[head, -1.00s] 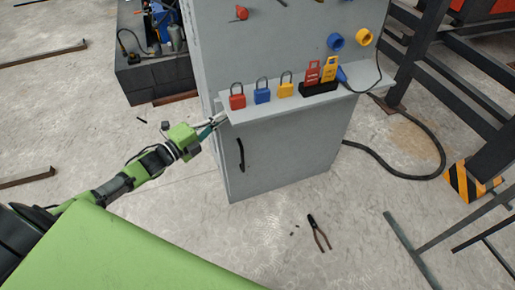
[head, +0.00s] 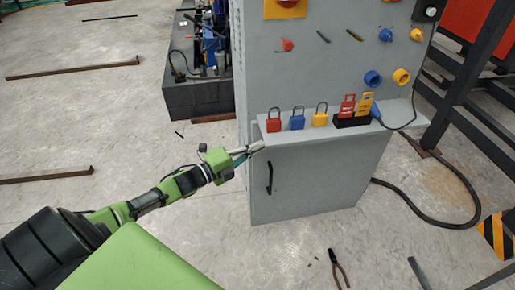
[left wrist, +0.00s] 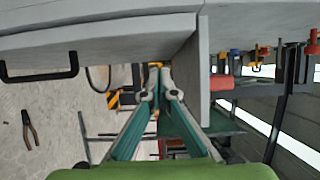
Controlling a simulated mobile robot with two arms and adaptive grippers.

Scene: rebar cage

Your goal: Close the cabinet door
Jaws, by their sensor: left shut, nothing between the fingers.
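The grey cabinet (head: 338,70) stands right of centre in the head view. Its lower door (head: 315,185) has a black handle (head: 269,177) near its left edge. The door looks about flush with the front, but I cannot tell if it is fully shut. My left gripper (head: 256,149) is shut and empty at the shelf's left end, by the door's upper left corner. In the left wrist view the gripper's fingertips (left wrist: 158,82) are together beside a grey panel, with the black handle (left wrist: 40,70) at the left. Contact cannot be told. My right gripper is out of view.
A narrow shelf (head: 290,133) on the cabinet front carries red, blue and yellow padlocks and a black holder with tags. Pliers (head: 339,268) lie on the floor in front. A black cable (head: 440,218) curves at the right. The floor left of the cabinet is mostly clear.

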